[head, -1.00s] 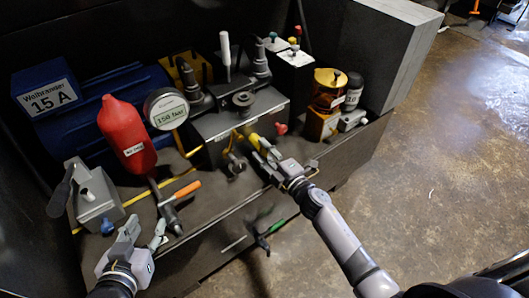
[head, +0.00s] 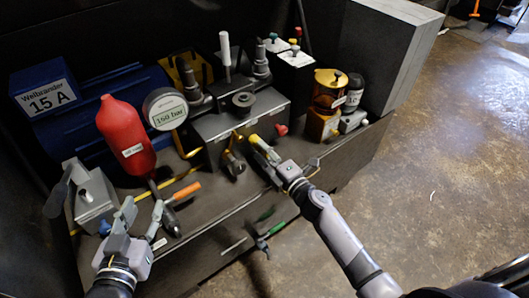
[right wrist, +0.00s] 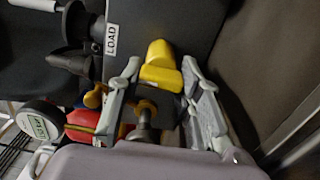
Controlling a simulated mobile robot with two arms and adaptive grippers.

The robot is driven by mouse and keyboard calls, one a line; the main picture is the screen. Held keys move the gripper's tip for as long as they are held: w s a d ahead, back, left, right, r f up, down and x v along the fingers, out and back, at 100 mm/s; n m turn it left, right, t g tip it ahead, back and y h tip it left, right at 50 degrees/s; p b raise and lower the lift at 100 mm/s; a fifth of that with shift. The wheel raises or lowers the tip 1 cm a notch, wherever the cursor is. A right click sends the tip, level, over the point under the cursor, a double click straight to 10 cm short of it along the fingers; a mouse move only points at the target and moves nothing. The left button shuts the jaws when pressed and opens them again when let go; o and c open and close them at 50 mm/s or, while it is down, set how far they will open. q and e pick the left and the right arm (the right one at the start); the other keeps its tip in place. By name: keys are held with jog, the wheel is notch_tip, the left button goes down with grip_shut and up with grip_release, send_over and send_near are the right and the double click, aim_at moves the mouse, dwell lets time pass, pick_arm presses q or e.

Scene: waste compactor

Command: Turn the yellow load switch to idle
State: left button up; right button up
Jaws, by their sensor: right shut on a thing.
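The yellow load switch (head: 254,139) sits on the front of the dark valve block (head: 212,131). In the right wrist view the yellow switch handle (right wrist: 161,68) shows beside a white LOAD label (right wrist: 111,39). My right gripper (head: 263,149) is at the switch, shut on its handle, with one finger on each side in the right wrist view (right wrist: 165,88). Fingers hide part of the handle, and I cannot read its setting. My left gripper (head: 143,214) is open and empty near the bench's front left.
A red accumulator (head: 126,136), a 150 bar gauge (head: 166,110) and a grey lever box (head: 95,199) stand to the left. A brass cylinder (head: 327,92) stands right of the block. An orange-handled valve (head: 187,191) lies near my left gripper.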

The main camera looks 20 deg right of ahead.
jog(key=o, duration=1.2)
jog(key=shift+c, duration=0.2)
jog(key=shift+s, duration=0.15)
jog(key=v, duration=1.1)
jog(key=shift+s+d, duration=0.15)
jog(key=shift+s, duration=0.25)
